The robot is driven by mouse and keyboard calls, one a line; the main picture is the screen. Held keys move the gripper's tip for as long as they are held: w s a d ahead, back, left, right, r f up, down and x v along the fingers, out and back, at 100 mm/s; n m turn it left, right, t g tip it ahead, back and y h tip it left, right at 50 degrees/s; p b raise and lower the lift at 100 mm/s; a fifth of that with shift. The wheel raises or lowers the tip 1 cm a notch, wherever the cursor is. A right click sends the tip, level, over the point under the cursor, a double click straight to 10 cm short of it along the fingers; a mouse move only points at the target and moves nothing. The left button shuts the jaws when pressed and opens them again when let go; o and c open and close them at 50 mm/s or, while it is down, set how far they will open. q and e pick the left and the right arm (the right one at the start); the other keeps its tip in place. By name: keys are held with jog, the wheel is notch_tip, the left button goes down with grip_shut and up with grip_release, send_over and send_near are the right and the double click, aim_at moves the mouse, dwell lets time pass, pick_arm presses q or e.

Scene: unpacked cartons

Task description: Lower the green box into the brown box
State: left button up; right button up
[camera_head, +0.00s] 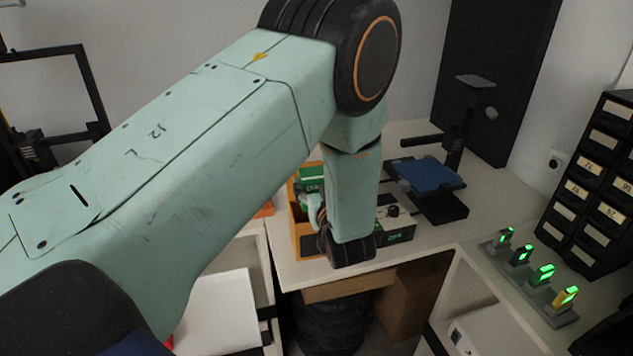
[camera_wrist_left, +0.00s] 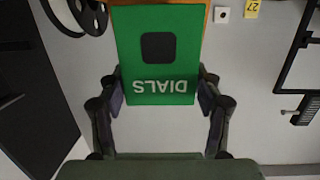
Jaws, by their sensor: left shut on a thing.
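The green box (camera_head: 311,178), mostly hidden behind my left arm in the head view, shows in the left wrist view (camera_wrist_left: 158,75) with a dark square and upside-down "DIALS" lettering. My left gripper (camera_wrist_left: 160,95) is shut on it, with one finger on each side. In the head view the gripper (camera_head: 318,212) is partly covered by my own wrist. The orange-brown box (camera_head: 297,219) stands upright on the table, right by the green box. A strip of orange-brown also shows behind the green box in the wrist view. How deep the green box sits in it I cannot tell. My right gripper is out of view.
A dark box with a knob (camera_head: 397,224) stands right of my gripper on the white table (camera_head: 289,271). A blue pad on a black stand (camera_head: 428,176) is farther right. Black drawers (camera_head: 594,190) and a strip of green-lit modules (camera_head: 532,275) are at the right.

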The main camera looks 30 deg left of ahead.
pick_arm(q)
jog(key=shift+w+d+r, duration=0.15)
jog(key=shift+d+r, duration=0.05)
jog(key=shift+d, duration=0.05)
jog(key=shift+d+r, duration=0.15)
jog(key=shift+d, duration=0.1)
jog(key=shift+s+d+r, duration=0.1)
jog(key=shift+s+r, duration=0.1)
jog(key=shift+s, duration=0.3)
jog(key=shift+a+f, duration=0.15)
jog(key=shift+a, duration=0.1)
jog(key=shift+w+a+f, duration=0.1)
jog(key=shift+w, duration=0.5)
jog(key=shift+s, duration=0.3)
jog(key=shift+w+a, duration=0.15)
jog(key=shift+w, duration=0.05)
jog(key=shift+w+f, duration=0.1)
jog(key=shift+f, duration=0.15)
jog(key=shift+d+f+b, duration=0.1)
jog(key=shift+d+b, duration=0.1)
jog(key=shift+b, duration=0.1)
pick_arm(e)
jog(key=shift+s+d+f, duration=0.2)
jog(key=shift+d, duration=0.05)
